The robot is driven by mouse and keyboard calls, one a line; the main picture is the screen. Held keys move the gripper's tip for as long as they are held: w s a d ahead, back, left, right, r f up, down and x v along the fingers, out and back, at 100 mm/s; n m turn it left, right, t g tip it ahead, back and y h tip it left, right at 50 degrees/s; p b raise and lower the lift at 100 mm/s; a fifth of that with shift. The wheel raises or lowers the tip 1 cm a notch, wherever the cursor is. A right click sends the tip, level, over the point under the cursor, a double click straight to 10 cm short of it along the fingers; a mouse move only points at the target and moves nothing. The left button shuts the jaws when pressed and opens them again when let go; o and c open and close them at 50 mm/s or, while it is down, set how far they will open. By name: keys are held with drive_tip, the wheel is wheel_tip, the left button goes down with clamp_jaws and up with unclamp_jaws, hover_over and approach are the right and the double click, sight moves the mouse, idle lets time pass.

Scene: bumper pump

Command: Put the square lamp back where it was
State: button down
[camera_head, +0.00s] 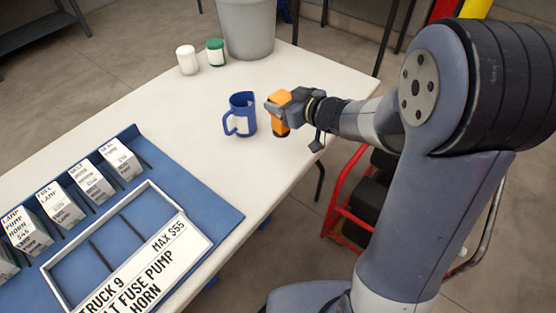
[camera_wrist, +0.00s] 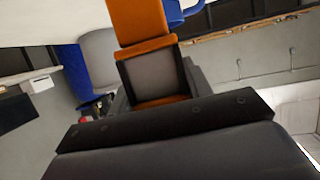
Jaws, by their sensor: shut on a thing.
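My gripper (camera_head: 277,108) is shut above the white table's right part, right of the blue mug. An orange block with dark parts shows at its tips and looks to be the square lamp (camera_head: 281,126); its shape is partly hidden by the jaws. In the wrist view an orange part of it (camera_wrist: 140,20) stands out beyond the gripper. I cannot tell clearly where the jaws end and the lamp begins. It seems held a little above the tabletop, close to the mug but apart from it in the head view.
The blue mug (camera_head: 241,115) stands on the white table (camera_head: 185,118). A blue mat (camera_head: 215,208) carries a framed sign (camera_head: 150,262) and several labelled white blocks (camera_head: 62,203). A white jar (camera_head: 187,60), a green jar (camera_head: 215,52) and a grey bin (camera_head: 246,30) stand at the back.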

sight(285, 129)
drive_tip(key=shift+s+a+r+n+g+y+b, duration=0.35)
drive_tip(key=shift+a+r+n+g+y+b, duration=0.25)
drive_tip(key=shift+b, duration=0.45)
drive_tip(key=shift+d+f, duration=0.1)
drive_tip(key=shift+f, duration=0.05)
wheel_tip(285, 129, down, 9)
drive_tip(key=b, duration=0.4)
drive_tip(key=shift+s+f, duration=0.1)
drive_tip(key=shift+f, duration=0.1)
drive_tip(key=shift+f, duration=0.15)
drive_tip(key=c, duration=0.7)
unclamp_jaws()
drive_tip(key=shift+d+r, duration=0.15)
drive_tip(key=shift+r, duration=0.1)
drive_tip(key=p+v, duration=0.2)
drive_tip(key=v, duration=0.9)
drive_tip(key=shift+s+d+r, duration=0.1)
drive_tip(key=shift+s+d, duration=0.05)
drive_tip(key=shift+d, duration=0.2)
